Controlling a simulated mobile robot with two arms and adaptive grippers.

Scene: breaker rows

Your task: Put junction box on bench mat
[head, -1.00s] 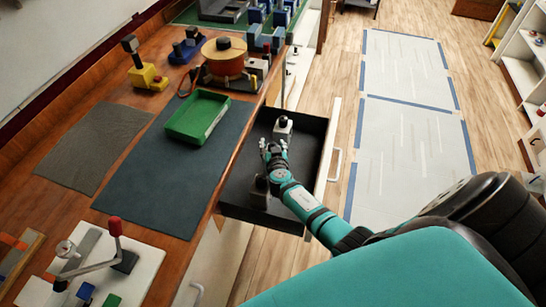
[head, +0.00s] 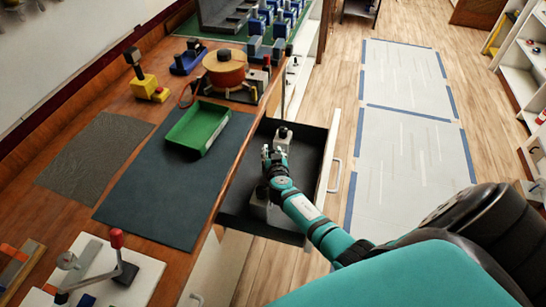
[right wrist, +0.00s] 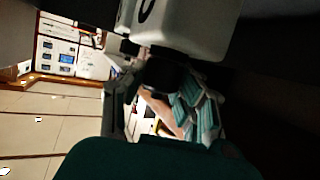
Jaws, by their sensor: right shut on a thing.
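The other box (head: 259,208) is nearer, partly behind my arm. My right gripper (head: 270,155) reaches into the drawer beside the far box. In the right wrist view a white box (right wrist: 195,28) is close up, with its dark knob (right wrist: 165,73) between the fingers, and the gripper is shut on it. A dark blue-grey mat (head: 165,195) and a grey textured mat (head: 97,152) lie on the bench; which is the bench mat is unclear. My left gripper is not in view.
A green tray (head: 197,127) sits on the far part of the dark mat. A lever fixture with a red knob (head: 117,238) stands at the near left. The drawer's white front (head: 327,180) is on the right. The dark mat's near part is clear.

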